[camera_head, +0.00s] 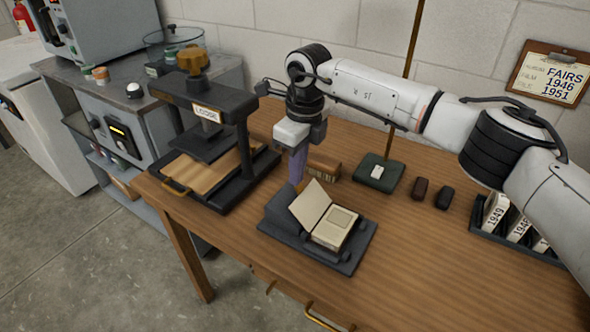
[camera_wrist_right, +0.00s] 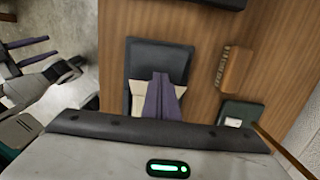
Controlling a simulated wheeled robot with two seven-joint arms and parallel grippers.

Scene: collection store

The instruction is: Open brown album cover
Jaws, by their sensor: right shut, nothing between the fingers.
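The album (camera_head: 333,228) lies on a dark cradle (camera_head: 278,240) on the wooden table, in the head view. Its front cover (camera_head: 311,203) stands raised and tilted toward the left, its cream inner side showing; the page block lies flat at the right. My right gripper (camera_head: 297,184) points down just behind the raised cover, shut and empty. I cannot tell whether it touches the cover. In the right wrist view its purple fingers (camera_wrist_right: 161,82) hide most of the album. My left gripper (camera_wrist_right: 30,51) shows at that view's left edge, fingers apart, away from the table.
A black press (camera_head: 245,150) stands at the left of the table. A tray of year-labelled items (camera_head: 515,222) is at the right. The front right table is clear.

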